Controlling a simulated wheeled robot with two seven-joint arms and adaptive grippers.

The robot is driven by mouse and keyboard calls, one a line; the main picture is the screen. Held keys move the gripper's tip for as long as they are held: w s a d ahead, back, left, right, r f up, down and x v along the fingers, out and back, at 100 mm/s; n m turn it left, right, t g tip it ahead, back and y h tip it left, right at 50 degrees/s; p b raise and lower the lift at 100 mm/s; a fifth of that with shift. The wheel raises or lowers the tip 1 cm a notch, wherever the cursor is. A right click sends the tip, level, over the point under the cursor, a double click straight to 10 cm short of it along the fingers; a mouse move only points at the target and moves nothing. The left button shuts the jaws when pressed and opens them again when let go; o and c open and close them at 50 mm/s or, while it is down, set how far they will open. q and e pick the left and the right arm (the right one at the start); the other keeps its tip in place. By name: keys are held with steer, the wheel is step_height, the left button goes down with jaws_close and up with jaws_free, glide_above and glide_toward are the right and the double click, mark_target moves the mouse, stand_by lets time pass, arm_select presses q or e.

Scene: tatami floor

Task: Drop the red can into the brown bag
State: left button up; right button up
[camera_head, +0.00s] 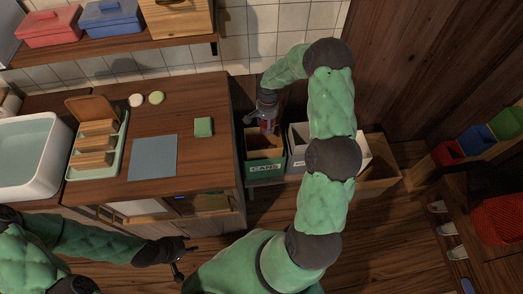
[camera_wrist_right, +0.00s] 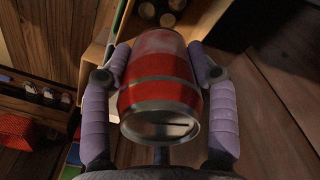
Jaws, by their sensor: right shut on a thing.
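My right gripper (camera_head: 267,108) is shut on the red can (camera_head: 268,126), holding it over the green bin labelled CANS (camera_head: 265,168). In the right wrist view, the red can (camera_wrist_right: 160,75) with silver bands lies between the two padded fingers of my right gripper (camera_wrist_right: 160,68). A brown open-topped container (camera_head: 380,182) stands right of the bins, partly hidden by my right arm; I cannot tell if it is a bag. My left gripper (camera_head: 180,260) is open and empty in front of the counter.
A white bin (camera_head: 298,145) stands between the green bin and the brown container. The wooden counter (camera_head: 195,95) at left carries a blue mat (camera_head: 153,157), a green block (camera_head: 204,127) and a rack (camera_head: 98,145). Small coloured bins line the right side.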

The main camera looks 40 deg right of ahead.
steer(key=shift+s+f, duration=0.1)
steer(key=shift+f, duration=0.35)
steer(key=shift+f+b, duration=1.4)
steer(key=shift+f, duration=1)
steer(key=o, duration=0.9)
steer(key=shift+r, duration=0.1)
step_height(320, 180, up, 12)
steer(key=shift+f, duration=0.1)
